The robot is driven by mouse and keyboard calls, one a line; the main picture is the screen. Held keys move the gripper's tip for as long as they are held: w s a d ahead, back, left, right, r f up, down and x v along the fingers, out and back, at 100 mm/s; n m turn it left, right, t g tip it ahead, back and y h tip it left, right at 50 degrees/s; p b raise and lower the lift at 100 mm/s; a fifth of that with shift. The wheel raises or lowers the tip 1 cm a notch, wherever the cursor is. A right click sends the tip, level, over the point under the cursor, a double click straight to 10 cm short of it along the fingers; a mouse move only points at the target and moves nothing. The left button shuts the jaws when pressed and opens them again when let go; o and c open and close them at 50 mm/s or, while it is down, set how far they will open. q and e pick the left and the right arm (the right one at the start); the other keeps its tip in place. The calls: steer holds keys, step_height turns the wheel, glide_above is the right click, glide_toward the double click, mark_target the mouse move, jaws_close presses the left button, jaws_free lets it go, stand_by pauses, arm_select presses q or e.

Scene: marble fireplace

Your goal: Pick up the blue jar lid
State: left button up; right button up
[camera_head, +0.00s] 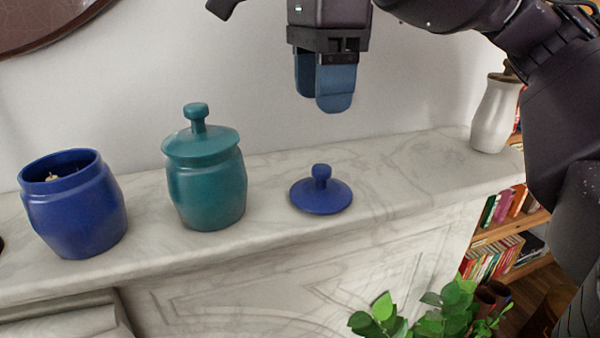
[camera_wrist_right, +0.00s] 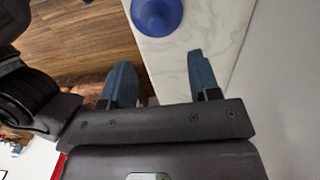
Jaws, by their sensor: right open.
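The blue jar lid (camera_head: 321,195) lies on the marble mantel with its round knob up, right of the jars. My right gripper (camera_head: 325,104) is above the lid in the head view, open and empty, with its blue fingers pointing down. In the right wrist view the two fingers (camera_wrist_right: 162,76) are spread apart, and the lid (camera_wrist_right: 157,14) shows at the top edge, partly cut off, beyond the fingertips. My left gripper is not in view.
A teal jar (camera_head: 206,188) with its lid on stands left of the blue lid. An open blue jar (camera_head: 75,210) stands farther left. A wall stands behind; a plant (camera_head: 430,315) is below.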

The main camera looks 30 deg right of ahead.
glide_above(322, 166)
step_height(322, 166, down, 4)
steer(key=shift+f, duration=0.1)
steer(key=shift+w+f, duration=0.1)
steer(key=shift+f, duration=1.05)
step_height(322, 166, down, 3)
steer(key=shift+f, duration=0.6)
steer(key=c, duration=1)
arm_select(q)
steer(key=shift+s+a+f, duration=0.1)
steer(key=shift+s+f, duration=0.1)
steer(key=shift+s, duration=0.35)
arm_select(e)
steer(key=shift+r, duration=0.1)
